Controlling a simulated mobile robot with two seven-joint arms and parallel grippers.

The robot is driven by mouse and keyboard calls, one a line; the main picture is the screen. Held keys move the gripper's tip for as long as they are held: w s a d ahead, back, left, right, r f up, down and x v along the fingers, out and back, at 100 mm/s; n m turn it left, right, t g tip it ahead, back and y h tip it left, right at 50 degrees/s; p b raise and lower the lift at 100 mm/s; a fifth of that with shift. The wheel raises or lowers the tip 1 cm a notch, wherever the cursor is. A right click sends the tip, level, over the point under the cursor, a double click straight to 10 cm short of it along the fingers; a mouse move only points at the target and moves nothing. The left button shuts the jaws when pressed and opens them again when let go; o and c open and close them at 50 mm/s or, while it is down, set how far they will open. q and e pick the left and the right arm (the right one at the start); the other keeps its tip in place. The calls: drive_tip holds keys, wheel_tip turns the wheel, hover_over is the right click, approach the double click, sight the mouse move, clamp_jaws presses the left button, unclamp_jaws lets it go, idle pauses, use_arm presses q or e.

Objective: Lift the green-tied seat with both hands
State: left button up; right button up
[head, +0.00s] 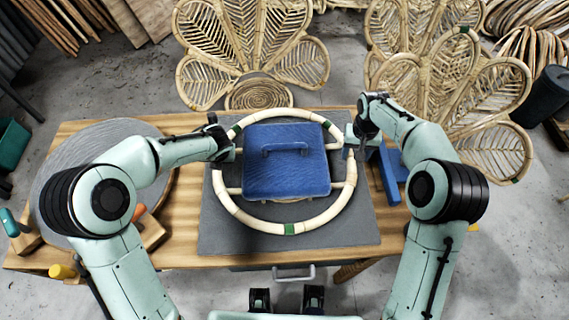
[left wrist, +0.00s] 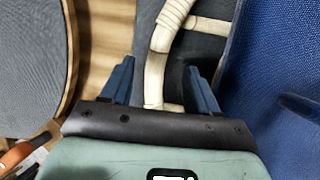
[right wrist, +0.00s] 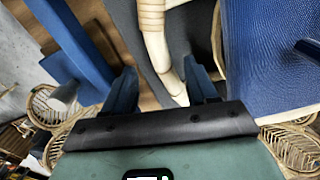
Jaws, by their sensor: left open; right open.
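The green-tied seat is a pale rattan ring (head: 328,212) with green ties, one at its front (head: 289,228). It lies on a dark grey mat (head: 225,235). A blue square plate with a handle (head: 287,180) sits inside the ring. My left gripper (head: 232,153) is at the ring's left side; in the left wrist view its open fingers (left wrist: 162,78) stand either side of the rattan (left wrist: 157,65). My right gripper (head: 350,141) is at the right side; in the right wrist view its open fingers (right wrist: 162,82) straddle the rattan (right wrist: 158,50). Whether the fingers touch the rattan is unclear.
A wooden table (head: 185,240) carries the mat. A round grey disc (head: 60,165) lies left of it, and a blue fixture (head: 389,185) stands at right. Petal-shaped rattan chair backs (head: 265,45) stand behind the table. An orange-handled tool (head: 139,211) lies at left.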

sight(352, 163)
use_arm(q)
drive_tip(key=x, duration=0.7)
drive_tip(key=shift+w+f, duration=0.1)
drive_tip(key=shift+f, duration=0.05)
use_arm(e)
wheel_tip(352, 163, down, 7)
drive_tip(key=shift+f, duration=0.2)
use_arm(q)
clamp_jaws()
use_arm(e)
clamp_jaws()
drive_tip(key=shift+w+r, duration=0.1)
